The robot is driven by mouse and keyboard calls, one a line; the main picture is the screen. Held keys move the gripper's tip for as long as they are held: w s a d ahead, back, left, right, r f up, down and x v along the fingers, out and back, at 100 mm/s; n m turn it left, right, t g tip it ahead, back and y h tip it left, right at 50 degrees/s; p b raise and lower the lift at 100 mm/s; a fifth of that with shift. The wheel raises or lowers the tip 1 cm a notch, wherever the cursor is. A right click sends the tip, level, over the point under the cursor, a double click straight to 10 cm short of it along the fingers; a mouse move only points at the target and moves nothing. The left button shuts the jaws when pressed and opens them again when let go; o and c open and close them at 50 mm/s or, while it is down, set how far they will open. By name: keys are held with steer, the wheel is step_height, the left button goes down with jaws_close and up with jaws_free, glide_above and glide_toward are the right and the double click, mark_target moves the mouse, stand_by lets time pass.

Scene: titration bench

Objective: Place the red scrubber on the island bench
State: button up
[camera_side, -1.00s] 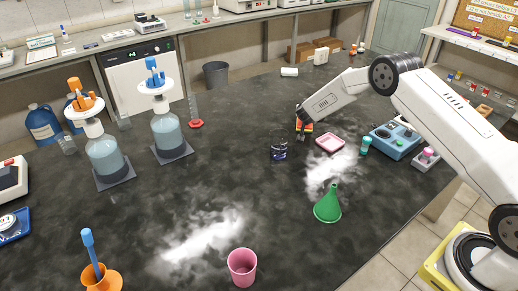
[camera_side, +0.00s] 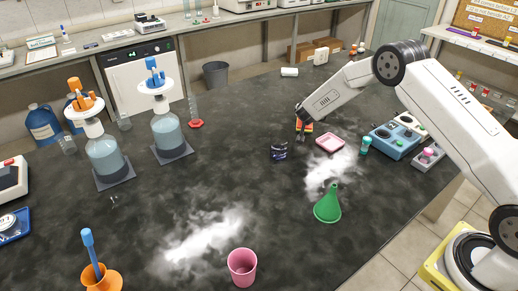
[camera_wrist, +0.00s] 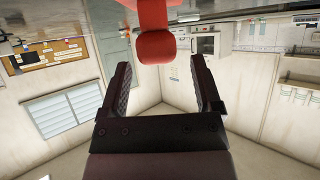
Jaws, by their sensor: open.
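A red object with a rounded end (camera_wrist: 155,46) shows at the top of the wrist view, just beyond and between the jaw tips. It looks like the red scrubber, but its full shape is cut off by the frame. My gripper (camera_wrist: 160,75) has its two dark jaws spread wide with nothing between them. In the side view, my gripper's end is low over the middle of the island bench (camera_side: 215,190). A small red-orange and yellow patch (camera_side: 304,126) shows there, too small to tell apart from the fingers.
A green funnel (camera_side: 328,205), teal-capped bottle (camera_side: 365,145) and blue device (camera_side: 396,139) stand to the right. A pink cup (camera_side: 242,267) is at the front. The left-middle bench, with white powder, is largely clear.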

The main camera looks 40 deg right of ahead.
steer(key=v, duration=0.9)
steer(key=shift+s+a, duration=0.1)
stand_by(0.6)
steer(key=s+a+r+n+y, duration=0.5)
steer(key=s+a+y, duration=0.2)
steer(key=s+a, duration=0.25)
steer(key=s+a+n+g, duration=0.1)
steer(key=s+n+g, duration=0.1)
steer(key=s, duration=0.8)
steer(key=s+a+n+g+y, duration=0.1)
steer(key=s+g, duration=0.3)
steer(key=s, duration=0.7)
steer(key=shift+a+f+n+y, duration=0.3)
steer(key=shift+a+f+n, duration=0.15)
steer(key=shift+n, duration=0.05)
